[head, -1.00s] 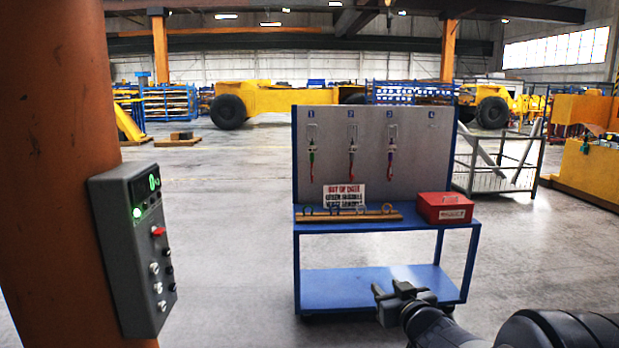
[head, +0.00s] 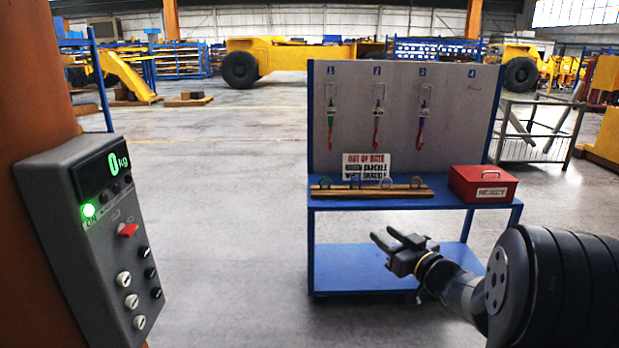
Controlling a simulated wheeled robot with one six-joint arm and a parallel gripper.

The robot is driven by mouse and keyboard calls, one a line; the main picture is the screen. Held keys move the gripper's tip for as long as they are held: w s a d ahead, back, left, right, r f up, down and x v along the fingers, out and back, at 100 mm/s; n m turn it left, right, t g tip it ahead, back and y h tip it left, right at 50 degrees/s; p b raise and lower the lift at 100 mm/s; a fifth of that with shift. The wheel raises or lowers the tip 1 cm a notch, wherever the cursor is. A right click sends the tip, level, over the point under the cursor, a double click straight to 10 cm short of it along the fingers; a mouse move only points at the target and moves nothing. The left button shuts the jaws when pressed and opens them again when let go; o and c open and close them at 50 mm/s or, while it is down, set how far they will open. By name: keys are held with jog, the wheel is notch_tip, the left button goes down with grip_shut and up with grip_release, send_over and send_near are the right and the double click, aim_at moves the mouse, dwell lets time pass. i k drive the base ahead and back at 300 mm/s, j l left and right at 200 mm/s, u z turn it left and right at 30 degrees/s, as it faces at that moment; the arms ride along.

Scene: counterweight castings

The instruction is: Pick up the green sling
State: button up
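The sling most clearly green (head: 331,116) hangs from hook 1 on the grey back panel of a blue cart; its lower end looks red. A mostly red sling (head: 378,125) hangs from hook 2, and a purple and red one (head: 422,118) from hook 3. All are small, so their exact colours are hard to tell. My gripper (head: 388,241) is open and empty, its fingers apart and pointing left. In the picture it shows in front of the cart's lower part, below the slings and apart from them.
The blue cart (head: 450,203) holds a wooden rack (head: 372,192) with rings, a red and white sign (head: 366,166) and a red REJECT box (head: 483,184). Hook 4 has no sling. A control box (head: 90,235) showing 0 kg is on an orange column at left. Floor left of the cart is clear.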

aim_at(331, 110)
jog(key=i+j, duration=0.1)
jog(key=i, duration=3.75)
jog(key=l, duration=0.1)
